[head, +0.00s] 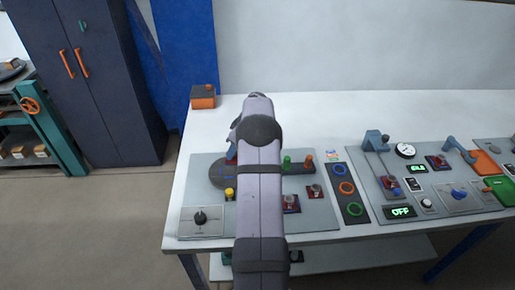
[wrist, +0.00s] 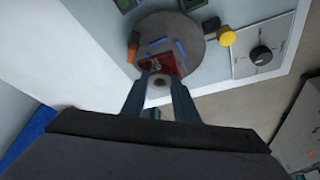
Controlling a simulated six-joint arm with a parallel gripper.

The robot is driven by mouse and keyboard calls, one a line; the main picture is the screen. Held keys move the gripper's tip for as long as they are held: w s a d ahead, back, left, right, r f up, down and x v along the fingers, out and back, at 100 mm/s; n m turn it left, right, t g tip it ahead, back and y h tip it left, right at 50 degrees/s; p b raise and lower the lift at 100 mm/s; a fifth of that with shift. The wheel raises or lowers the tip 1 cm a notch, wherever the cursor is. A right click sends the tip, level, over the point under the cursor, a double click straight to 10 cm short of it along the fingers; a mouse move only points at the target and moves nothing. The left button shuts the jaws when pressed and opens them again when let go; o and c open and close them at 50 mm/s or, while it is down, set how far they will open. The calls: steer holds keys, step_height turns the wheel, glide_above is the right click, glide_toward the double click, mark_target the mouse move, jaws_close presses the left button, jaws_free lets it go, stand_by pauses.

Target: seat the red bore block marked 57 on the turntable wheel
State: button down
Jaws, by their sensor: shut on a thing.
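The turntable wheel (head: 217,175) is a dark grey disc on the grey panel, partly hidden behind my arm in the head view. In the wrist view, the wheel (wrist: 192,28) lies beyond my fingertips, with blue marks on it. My gripper (wrist: 161,84) is shut on a red block (wrist: 168,62) with pale marks on its face, too small to read. The block overlaps the wheel's near side in the wrist view; whether it touches the wheel, I cannot tell. In the head view only a sliver of red shows beside my arm.
A yellow knob (head: 229,193) and a black dial (head: 200,218) stand near the wheel. Green (head: 287,161) and orange (head: 309,160) pegs stand right of my arm. An orange box (head: 203,97) sits at the table's back left.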

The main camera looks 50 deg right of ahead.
steer(key=shift+w+a+n, duration=0.4)
steer(key=shift+w+a, duration=0.2)
steer(key=shift+w, duration=0.15)
steer(key=shift+f, duration=0.2)
steer(key=shift+f+b, duration=0.75)
steer(key=shift+f, duration=1.15)
steer(key=shift+f+b, duration=0.7)
steer(key=shift+f+b, duration=0.1)
steer(key=shift+b, duration=0.55)
steer(key=shift+f+b, duration=0.5)
steer(key=shift+b, duration=0.25)
stand_by(0.7)
stand_by(0.6)
